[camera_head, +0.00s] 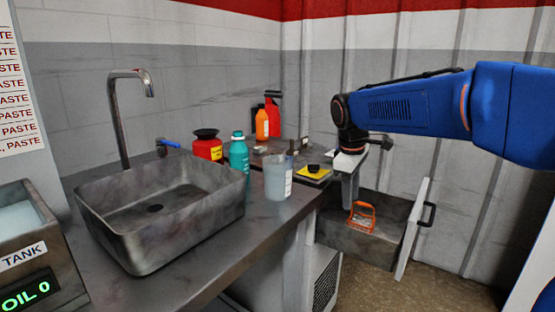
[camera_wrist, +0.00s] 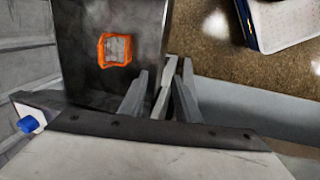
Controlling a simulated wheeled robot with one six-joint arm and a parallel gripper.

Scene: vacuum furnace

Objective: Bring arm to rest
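My arm reaches in from the right in the camera_head view. My gripper (camera_head: 349,200) points down over the open drawer (camera_head: 335,232) beside the bench, partly hiding the drawer's far side. In the camera_wrist view my gripper (camera_wrist: 162,68) shows two grey fingers with a gap between them, so it looks open. A pale strip, seemingly the drawer's edge, shows between the fingers. I see nothing clearly held. An orange basket-like item (camera_head: 361,217) lies in the drawer. It also shows in the camera_wrist view (camera_wrist: 116,49), left of the fingers and apart from them.
The drawer front (camera_head: 412,235) with its dark handle sticks out at the right. On the bench stand a sink (camera_head: 160,215), a clear beaker (camera_head: 278,180), a teal bottle (camera_head: 239,156), a red-and-yellow container (camera_head: 208,150) and an orange bottle (camera_head: 262,125). The floor (camera_head: 375,290) by the drawer is clear.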

